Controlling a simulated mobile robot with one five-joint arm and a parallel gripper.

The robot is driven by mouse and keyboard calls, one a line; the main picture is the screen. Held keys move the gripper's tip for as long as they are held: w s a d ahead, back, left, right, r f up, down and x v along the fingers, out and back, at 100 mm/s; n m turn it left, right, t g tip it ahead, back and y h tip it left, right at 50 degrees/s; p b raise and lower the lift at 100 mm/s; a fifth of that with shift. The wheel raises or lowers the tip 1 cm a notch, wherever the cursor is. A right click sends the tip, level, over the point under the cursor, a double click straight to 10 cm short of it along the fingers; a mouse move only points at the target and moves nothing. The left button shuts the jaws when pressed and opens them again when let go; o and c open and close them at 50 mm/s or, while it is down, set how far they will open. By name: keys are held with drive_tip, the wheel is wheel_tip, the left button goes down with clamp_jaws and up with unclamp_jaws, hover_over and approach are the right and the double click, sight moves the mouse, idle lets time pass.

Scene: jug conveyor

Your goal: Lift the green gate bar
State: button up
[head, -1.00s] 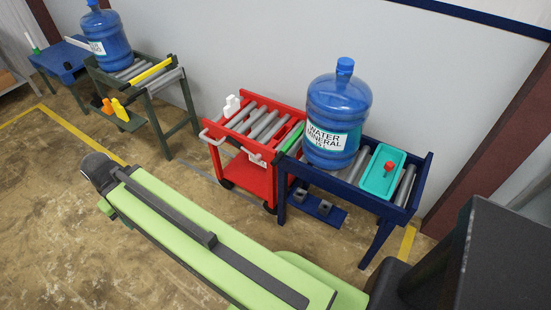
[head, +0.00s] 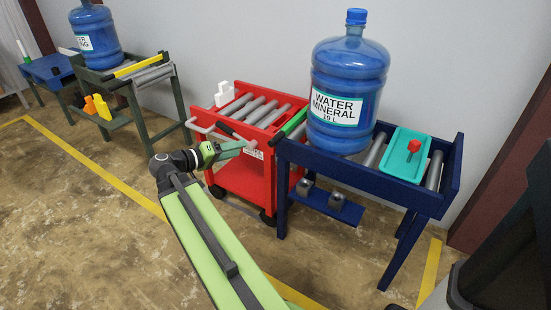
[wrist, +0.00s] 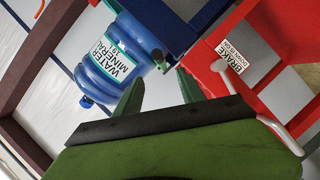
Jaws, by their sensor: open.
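The green gate bar (head: 293,122) lies at the left end of the navy roller table (head: 335,160), between the red cart and the blue water jug (head: 346,85). My gripper (head: 243,147) is in front of the red cart, to the left of and lower in the picture than the bar, and apart from it. In the wrist view my gripper's two green fingers (wrist: 160,92) are spread with nothing between them. The jug (wrist: 118,62) shows beyond the fingers there, tilted in the picture.
The red cart (head: 232,176) with rollers, a white handle and a white item (head: 223,94) stands beside the navy table. A teal tray (head: 403,158) with a red knob lies right of the jug. A green-framed stand (head: 143,108) holds another jug. The floor in front is clear.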

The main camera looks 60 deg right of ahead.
sight(276, 139)
drive_tip(key=b+x, duration=0.1)
drive_tip(key=x, duration=0.7)
drive_tip(key=b+x, duration=0.2)
drive_tip(key=x, duration=0.7)
drive_tip(key=shift+s+d+r, duration=0.15)
drive_tip(key=shift+s+d, duration=0.05)
drive_tip(key=shift+d, duration=0.1)
clamp_jaws()
idle(0.5)
